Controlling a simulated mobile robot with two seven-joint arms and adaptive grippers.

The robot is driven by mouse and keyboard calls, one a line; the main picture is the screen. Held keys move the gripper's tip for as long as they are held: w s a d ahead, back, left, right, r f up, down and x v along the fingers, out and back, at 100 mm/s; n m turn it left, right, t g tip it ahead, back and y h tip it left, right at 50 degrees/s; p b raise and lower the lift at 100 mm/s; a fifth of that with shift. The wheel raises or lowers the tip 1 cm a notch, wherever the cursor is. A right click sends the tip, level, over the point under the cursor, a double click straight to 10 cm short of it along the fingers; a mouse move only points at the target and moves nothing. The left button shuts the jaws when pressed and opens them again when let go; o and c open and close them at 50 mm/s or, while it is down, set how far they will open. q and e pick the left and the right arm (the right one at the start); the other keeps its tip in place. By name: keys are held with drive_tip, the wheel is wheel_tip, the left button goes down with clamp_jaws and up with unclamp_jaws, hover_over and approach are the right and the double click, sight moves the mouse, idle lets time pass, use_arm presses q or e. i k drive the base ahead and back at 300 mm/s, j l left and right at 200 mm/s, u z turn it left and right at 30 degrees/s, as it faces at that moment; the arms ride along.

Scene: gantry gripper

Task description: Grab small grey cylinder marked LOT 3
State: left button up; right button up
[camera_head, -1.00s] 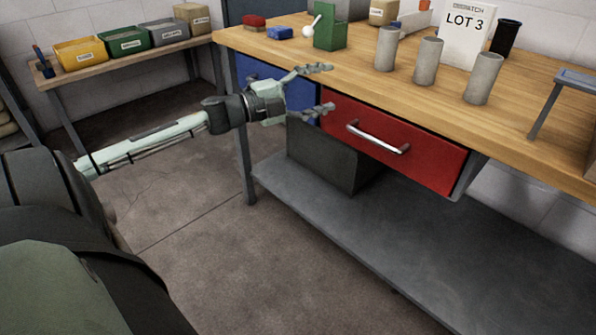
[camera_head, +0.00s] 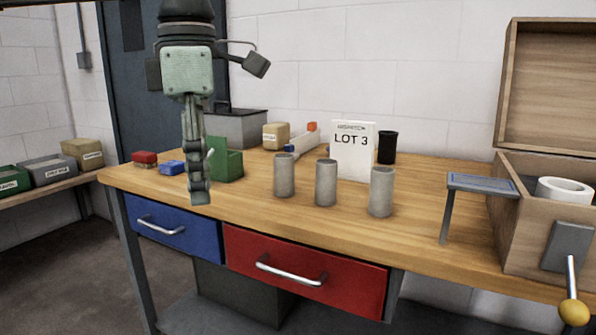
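Three similar small grey cylinders stand upright on the wooden workbench: a left one (camera_head: 284,175), a middle one (camera_head: 326,183) and a right one (camera_head: 381,192). No marking is readable on them. A white card reading LOT 3 (camera_head: 352,152) stands behind the middle and right ones. My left gripper (camera_head: 198,190) points down from the top of the view, left of the cylinders and apart from them. Its fingers show edge-on, one behind the other, so their opening is hidden. My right gripper is out of view.
A green holder (camera_head: 225,162) stands near my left gripper, with blue (camera_head: 172,168) and red (camera_head: 144,158) items to its left. A black cup (camera_head: 387,148) is behind the cylinders. A small raised stand (camera_head: 482,184) and an open wooden box (camera_head: 512,232) are at right.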

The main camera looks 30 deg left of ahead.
sight(284, 163)
drive_tip(key=i+j+z, duration=0.2)
drive_tip(key=j, duration=0.2)
drive_tip(key=i+j+z, duration=0.1)
drive_tip(key=j+z, duration=0.15)
drive_tip(key=j, duration=0.15)
drive_tip(key=i+j+z, duration=0.2)
drive_tip(key=j, duration=0.2)
drive_tip(key=j+z, duration=0.25)
drive_tip(key=j, duration=0.2)
